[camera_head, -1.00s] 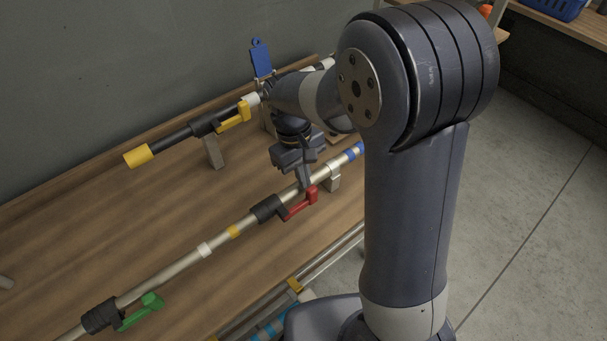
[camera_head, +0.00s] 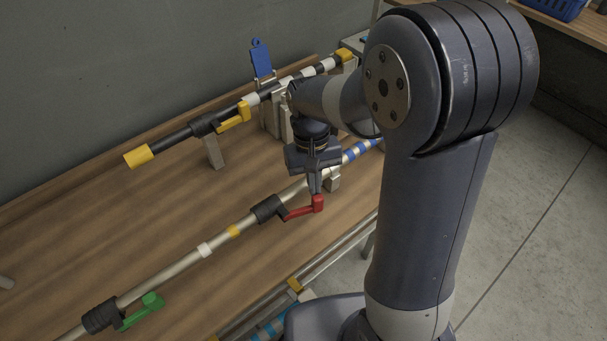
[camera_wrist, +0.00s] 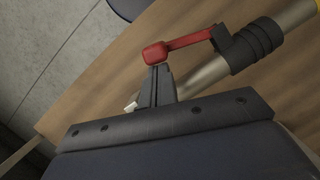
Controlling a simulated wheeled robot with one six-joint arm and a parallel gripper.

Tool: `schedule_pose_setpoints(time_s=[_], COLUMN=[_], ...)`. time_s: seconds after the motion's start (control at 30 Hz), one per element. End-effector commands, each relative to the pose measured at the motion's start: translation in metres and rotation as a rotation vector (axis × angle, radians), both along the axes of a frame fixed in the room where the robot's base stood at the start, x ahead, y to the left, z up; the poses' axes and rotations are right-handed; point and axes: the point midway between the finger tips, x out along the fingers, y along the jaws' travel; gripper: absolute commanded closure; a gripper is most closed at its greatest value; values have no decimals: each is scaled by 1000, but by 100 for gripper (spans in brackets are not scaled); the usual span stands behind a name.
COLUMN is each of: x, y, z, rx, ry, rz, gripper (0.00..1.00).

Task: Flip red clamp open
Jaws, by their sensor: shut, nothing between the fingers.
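The red clamp (camera_head: 302,210) is a lever with a block-like end, joined to a black collar (camera_head: 267,208) on the front pale pole (camera_head: 220,243). In the head view its lever points right and slightly toward the front edge, swung out from the pole. My gripper (camera_head: 316,190) is shut and empty, pointing down at the lever's block end. In the wrist view the red clamp (camera_wrist: 184,43) lies just beyond the fingertips (camera_wrist: 157,70). The tips look to be touching or very close to the block; I cannot tell which.
A green lever (camera_head: 140,312) sits farther left on the same pole. Behind runs a second pole with a yellow lever (camera_head: 235,118) and an upright blue lever (camera_head: 261,58). A grey support (camera_head: 333,180) holds the front pole near my gripper. The wooden table (camera_head: 130,220) is clear between the poles.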

Motion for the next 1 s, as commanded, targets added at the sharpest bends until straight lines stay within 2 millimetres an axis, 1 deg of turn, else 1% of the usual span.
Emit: schedule_pose_setpoints(time_s=[0.2,0.5,0.77,1.0], x=[-16,-38,-59,-76], y=[-9,-14,-13,-8], z=[0,1,1,1], rx=[0,0,0,0], ry=[0,0,0,0], rz=[-209,-494,-740,-961], gripper=[100,100,100,100])
